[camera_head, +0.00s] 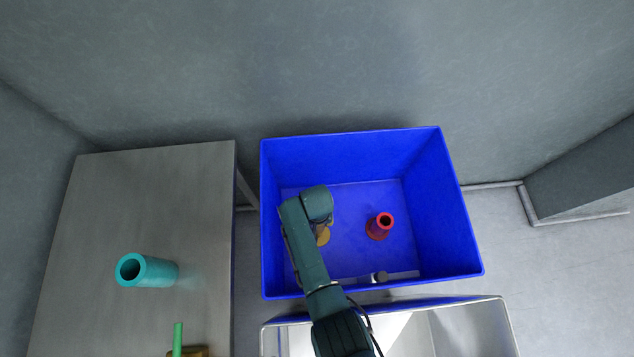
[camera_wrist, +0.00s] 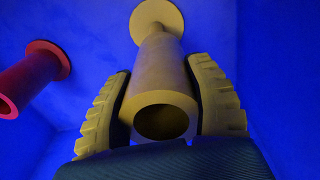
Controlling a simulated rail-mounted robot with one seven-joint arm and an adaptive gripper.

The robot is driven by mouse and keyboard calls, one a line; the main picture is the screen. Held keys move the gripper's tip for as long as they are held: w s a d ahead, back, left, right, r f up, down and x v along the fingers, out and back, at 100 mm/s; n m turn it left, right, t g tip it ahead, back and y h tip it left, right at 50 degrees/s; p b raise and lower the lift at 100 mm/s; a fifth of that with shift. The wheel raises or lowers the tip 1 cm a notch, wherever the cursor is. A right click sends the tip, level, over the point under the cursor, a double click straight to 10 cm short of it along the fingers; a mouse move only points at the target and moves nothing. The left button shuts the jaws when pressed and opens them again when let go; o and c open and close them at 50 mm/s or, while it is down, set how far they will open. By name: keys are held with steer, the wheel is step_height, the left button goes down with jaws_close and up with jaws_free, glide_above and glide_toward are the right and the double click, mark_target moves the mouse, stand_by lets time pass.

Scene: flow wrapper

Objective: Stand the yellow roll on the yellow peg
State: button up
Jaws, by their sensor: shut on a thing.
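The yellow roll (camera_wrist: 165,68), a hollow tube with its open end facing the wrist camera, sits between the two fingers of my gripper (camera_wrist: 162,75), which is shut on it. Beyond the roll's far end, the yellow peg shows as a round base disc (camera_wrist: 150,16) with a short, thinner neck. The roll is in line with the peg; I cannot tell how far it is over it. In the head view the yellow disc (camera_head: 323,236) shows on the blue bin's floor beside my arm. My arm hides the fingers and most of the roll there.
The blue bin (camera_head: 350,158) has high walls around my gripper. A red roll (camera_head: 385,222) stands on a red base to the right. A teal roll (camera_head: 155,271) lies on the grey table, near a green peg (camera_head: 178,336). An open metal container (camera_head: 470,325) is in front.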

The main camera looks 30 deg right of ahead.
steer(key=shift+s+a+r+p, duration=0.1)
steer(key=shift+s+r+p, duration=0.2)
steer(key=shift+r+p, duration=0.7)
steer(key=shift+s+a+r+p, duration=0.1)
steer(key=shift+s+r+p, duration=0.2)
steer(key=shift+r+p, duration=0.7)
steer(key=shift+s+a+r+p, duration=0.1)
steer(key=shift+s+r+p, duration=0.2)
steer(key=shift+r+p, duration=0.7)
step_height(320, 180, up, 2)
steer(key=p, duration=0.3)
steer(key=shift+r, duration=0.2)
steer(key=shift+w+f, duration=0.1)
